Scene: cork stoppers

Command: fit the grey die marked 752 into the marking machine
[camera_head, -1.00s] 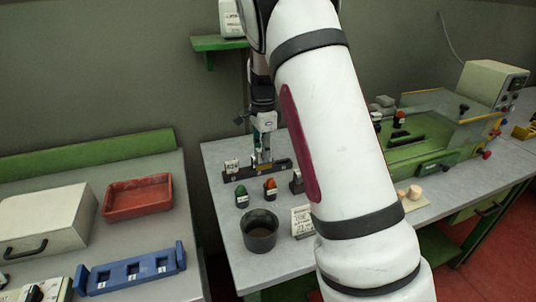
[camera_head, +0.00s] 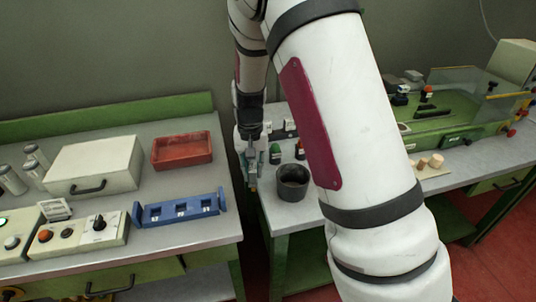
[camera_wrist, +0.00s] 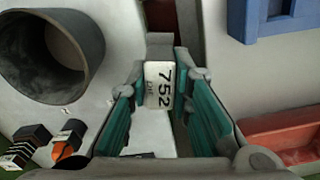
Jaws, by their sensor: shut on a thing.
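My gripper (camera_head: 252,178) hangs near the left edge of the right table, beside the dark grey cup. In the wrist view, my gripper (camera_wrist: 160,100) has its teal finger pads shut on the grey die marked 752 (camera_wrist: 158,42), whose white label faces the camera. The die is off the table. In the head view it is too small and covered to make out. The green machine with a clear guard (camera_head: 440,115), which looks like the marking machine, stands at the right. My arm covers part of the table before it.
The dark grey cup (camera_head: 292,184) and the green-topped stamp (camera_head: 275,154) stand close to my gripper. A blue slotted holder (camera_head: 150,218), red tray (camera_head: 182,135), white box (camera_head: 122,166) and control boxes (camera_head: 98,236) occupy the left table. A gap separates the tables.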

